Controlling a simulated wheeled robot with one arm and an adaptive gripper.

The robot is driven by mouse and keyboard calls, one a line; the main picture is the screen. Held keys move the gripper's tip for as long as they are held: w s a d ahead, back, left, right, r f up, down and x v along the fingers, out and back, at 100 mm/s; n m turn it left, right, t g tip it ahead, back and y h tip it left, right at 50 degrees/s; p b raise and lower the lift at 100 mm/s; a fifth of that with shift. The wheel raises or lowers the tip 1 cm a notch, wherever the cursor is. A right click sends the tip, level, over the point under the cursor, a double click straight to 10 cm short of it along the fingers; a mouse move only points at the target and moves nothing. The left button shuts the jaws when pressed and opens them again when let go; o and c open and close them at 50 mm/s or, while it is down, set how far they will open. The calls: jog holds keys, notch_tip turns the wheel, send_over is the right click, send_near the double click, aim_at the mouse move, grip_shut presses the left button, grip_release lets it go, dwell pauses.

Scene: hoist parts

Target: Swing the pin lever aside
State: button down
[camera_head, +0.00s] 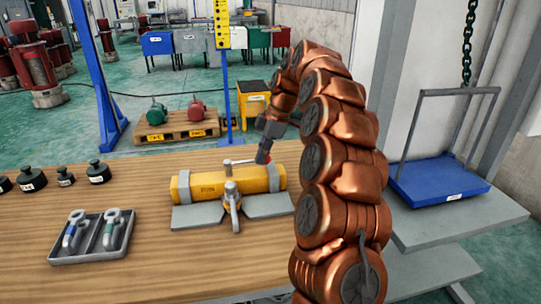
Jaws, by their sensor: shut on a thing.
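A yellow beam-like hoist part (205,184) lies across grey plates (197,217) on the wooden table. My gripper (261,159), at the end of my copper-coloured arm, is shut on the right end of the lever. The fingertips are small in this view, and the exact contact is hard to see.
A grey tray (91,259) with two hooks or shackles stands front left. Several black weights (97,172) stand at the table's left back. A blue platform (437,186) hangs from a chain at right. A blue post (100,80) rises behind.

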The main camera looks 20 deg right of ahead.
jog(key=shift+w+d, duration=0.1)
jog(key=shift+d, duration=0.15)
jog(key=shift+s+a+b, duration=0.3)
jog(key=shift+s+b, duration=0.05)
jog(key=shift+s, duration=0.05)
notch_tip(320, 180, up, 10)
jog(key=p, duration=0.5)
jog(key=shift+w+a, duration=0.15)
dwell(0.8)
jog(key=shift+r, duration=0.1)
dwell(0.5)
